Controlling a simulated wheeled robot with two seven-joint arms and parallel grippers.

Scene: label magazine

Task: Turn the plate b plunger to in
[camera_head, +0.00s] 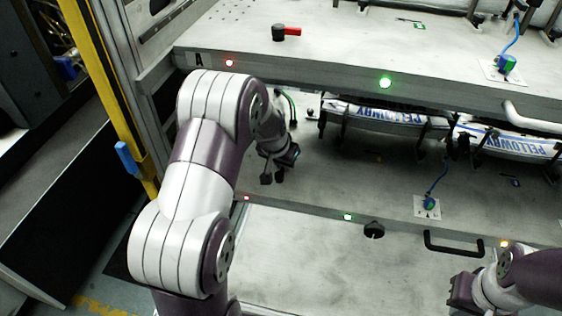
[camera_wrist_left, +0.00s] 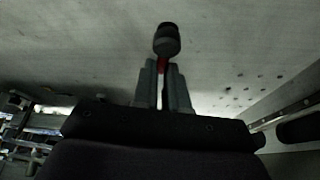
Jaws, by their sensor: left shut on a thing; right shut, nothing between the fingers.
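The lower plate (camera_head: 345,188), which I take to be plate b, lies under the upper plate marked A. My left gripper (camera_head: 273,178) points down at the left part of this lower plate. In the left wrist view my left gripper (camera_wrist_left: 163,75) is shut on the plunger (camera_wrist_left: 166,40), which has a round black knob and a red part between the fingers. In the head view I cannot make the plunger out apart from the dark gripper, so its turn is unclear there. My right gripper (camera_head: 462,293) is shut and empty at the lower right, away from the plates.
The upper plate (camera_head: 350,50) overhangs close to my left wrist and carries a red and black plunger (camera_head: 286,32). A yellow post (camera_head: 105,95) stands left.

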